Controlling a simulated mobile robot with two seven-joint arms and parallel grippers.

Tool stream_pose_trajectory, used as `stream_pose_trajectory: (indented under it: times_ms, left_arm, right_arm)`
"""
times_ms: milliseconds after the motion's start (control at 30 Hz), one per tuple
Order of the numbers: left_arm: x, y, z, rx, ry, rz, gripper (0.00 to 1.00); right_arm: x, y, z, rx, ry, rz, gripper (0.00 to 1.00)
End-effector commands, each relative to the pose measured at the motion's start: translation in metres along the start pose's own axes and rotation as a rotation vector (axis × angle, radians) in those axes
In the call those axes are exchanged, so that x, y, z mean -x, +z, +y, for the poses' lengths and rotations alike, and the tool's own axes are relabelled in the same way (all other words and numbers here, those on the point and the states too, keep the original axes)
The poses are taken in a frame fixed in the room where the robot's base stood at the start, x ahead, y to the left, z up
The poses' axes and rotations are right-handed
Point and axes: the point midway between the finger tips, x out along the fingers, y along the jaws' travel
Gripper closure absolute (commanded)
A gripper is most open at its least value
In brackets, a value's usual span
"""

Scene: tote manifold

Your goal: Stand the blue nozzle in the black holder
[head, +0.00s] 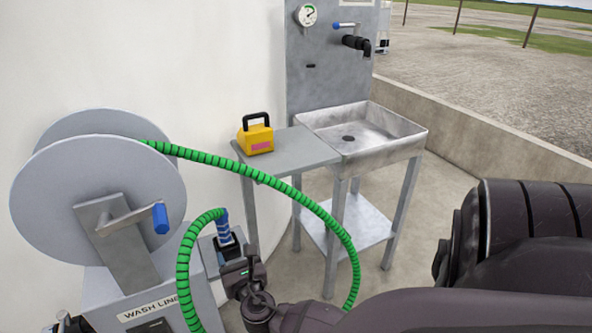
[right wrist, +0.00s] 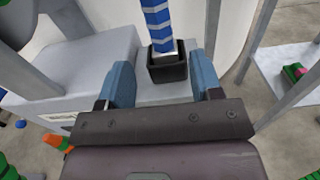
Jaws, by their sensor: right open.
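The blue nozzle (head: 223,228), banded with white, hangs on the end of the green hose (head: 340,240). It stands upright with its lower end inside the square black holder (head: 231,248); how deep it sits is hidden. In the right wrist view the nozzle (right wrist: 158,25) enters the holder (right wrist: 167,70) just ahead of my fingers. My right gripper (head: 238,268) is open, its two blue fingers apart and empty, close in front of the holder. A small dark part at the head view's bottom left corner may be my left gripper; its jaws cannot be made out.
The grey hose reel (head: 95,195) with a blue-handled crank stands at the left. A steel side table (head: 290,153) bears a yellow box (head: 257,138), beside a steel sink (head: 395,135). The hose loops over my right arm's area. Concrete floor shows between reel and table.

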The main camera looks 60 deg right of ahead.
Motion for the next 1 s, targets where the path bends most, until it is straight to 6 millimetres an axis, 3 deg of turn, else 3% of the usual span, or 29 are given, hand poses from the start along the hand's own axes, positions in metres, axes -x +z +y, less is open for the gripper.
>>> stream_pose_trajectory:
  times_ms: [167,300,500,700,800,1000]
  left_arm:
    - [-0.001,-0.002,0.000,0.000,0.000,0.004,0.59]
    - [-0.001,-0.003,0.000,0.000,0.001,0.005,0.59]
    - [-0.001,-0.003,0.000,0.000,0.001,0.006,0.59]
    - [-0.001,-0.003,0.001,0.000,0.001,0.006,0.59]
    - [-0.001,-0.003,0.001,0.000,0.001,0.006,0.59]
    - [-0.001,-0.003,0.001,0.000,0.001,0.006,0.59]
  right_arm:
    - [0.034,-0.029,-0.016,-0.269,0.006,0.137,0.41]
    - [0.089,-0.062,-0.033,-0.699,-0.038,0.335,0.41]
    - [0.173,-0.087,-0.051,-1.359,-0.224,0.590,0.41]
    - [0.252,-0.085,-0.061,-1.989,-0.535,0.757,0.41]
    - [0.279,-0.078,-0.063,-2.231,-0.691,0.792,0.41]
    - [0.305,-0.067,-0.064,-2.488,-0.875,0.806,0.41]
